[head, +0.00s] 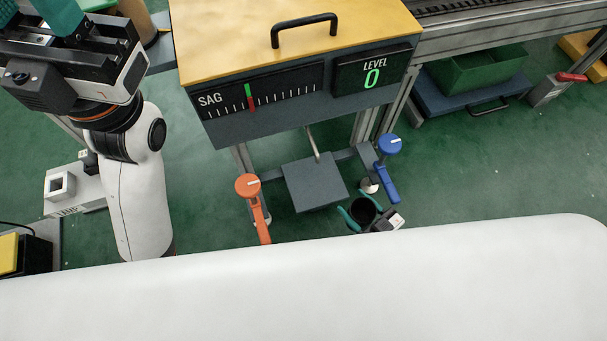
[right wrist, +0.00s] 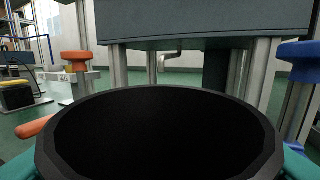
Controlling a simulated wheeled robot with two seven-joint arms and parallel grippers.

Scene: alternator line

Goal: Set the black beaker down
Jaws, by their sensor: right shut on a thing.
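The black beaker (head: 364,210) is upright between the teal fingers of my right gripper (head: 362,214), which is shut on it. In the right wrist view the wide dark mouth of the beaker (right wrist: 160,135) fills the lower middle, with teal finger parts at both lower corners. Its base is hidden, so I cannot tell if it touches anything. My left gripper (head: 38,14) is at the upper left, away from the beaker. Its teal fingers stand apart, with their tips cut off by the frame edge.
A grey plate (head: 314,183) lies left of the beaker, under the SAG and LEVEL panel, which reads 0. An orange-knobbed lever (head: 248,186) and a blue-knobbed one (head: 389,146) flank it. A green bin (head: 480,70) stands at right.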

